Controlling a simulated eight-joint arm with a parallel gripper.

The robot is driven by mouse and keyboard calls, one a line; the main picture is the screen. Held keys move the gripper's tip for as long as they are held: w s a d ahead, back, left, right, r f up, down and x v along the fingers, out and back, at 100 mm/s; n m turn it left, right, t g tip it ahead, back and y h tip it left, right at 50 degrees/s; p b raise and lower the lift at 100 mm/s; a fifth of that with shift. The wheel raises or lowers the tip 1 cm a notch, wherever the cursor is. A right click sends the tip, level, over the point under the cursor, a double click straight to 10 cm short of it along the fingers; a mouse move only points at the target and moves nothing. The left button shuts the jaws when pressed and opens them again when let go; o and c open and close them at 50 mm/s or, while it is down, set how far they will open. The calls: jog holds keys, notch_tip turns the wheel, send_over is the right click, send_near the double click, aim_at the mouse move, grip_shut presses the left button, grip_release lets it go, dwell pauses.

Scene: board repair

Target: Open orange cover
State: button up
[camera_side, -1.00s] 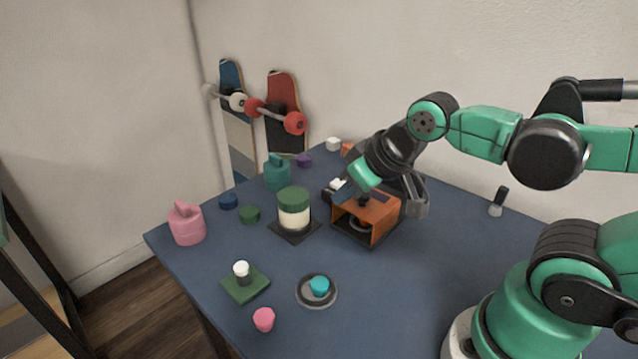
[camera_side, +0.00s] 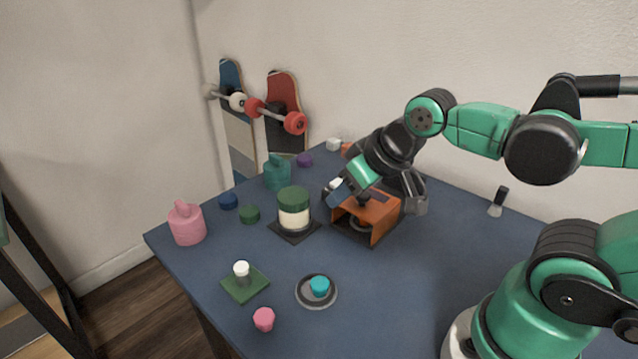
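The orange cover (camera_side: 377,217) is a box-like housing on a dark base (camera_side: 352,235) at the table's middle right. Its front side is open and a dark round part shows inside. My gripper (camera_side: 363,199) is tilted down over the cover's top, at or very near a dark knob there. The arm and its dark finger housings hide the back of the cover. I cannot tell whether the fingers are closed on the knob.
A green-and-cream jar (camera_side: 293,215) stands on a dark square pad just left of the cover. A pink canister (camera_side: 187,224), teal canister (camera_side: 278,174), green block with white knob (camera_side: 244,284), teal knob on a disc (camera_side: 319,287) and brush (camera_side: 498,201) stand around.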

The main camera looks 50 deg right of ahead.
jog(key=o, duration=0.4)
jog(key=d+m+g, duration=0.1)
jog(key=w+d+m+g, duration=0.2)
jog(key=d, duration=0.1)
jog(key=shift+r+m, duration=0.3)
jog(key=shift+m, duration=0.1)
jog(key=m+g, duration=0.4)
jog(key=m, duration=0.1)
send_near(366, 206)
jog(key=shift+w+f, duration=0.25)
jog(key=shift+w, duration=0.15)
jog(key=shift+f, duration=2.85)
grip_shut()
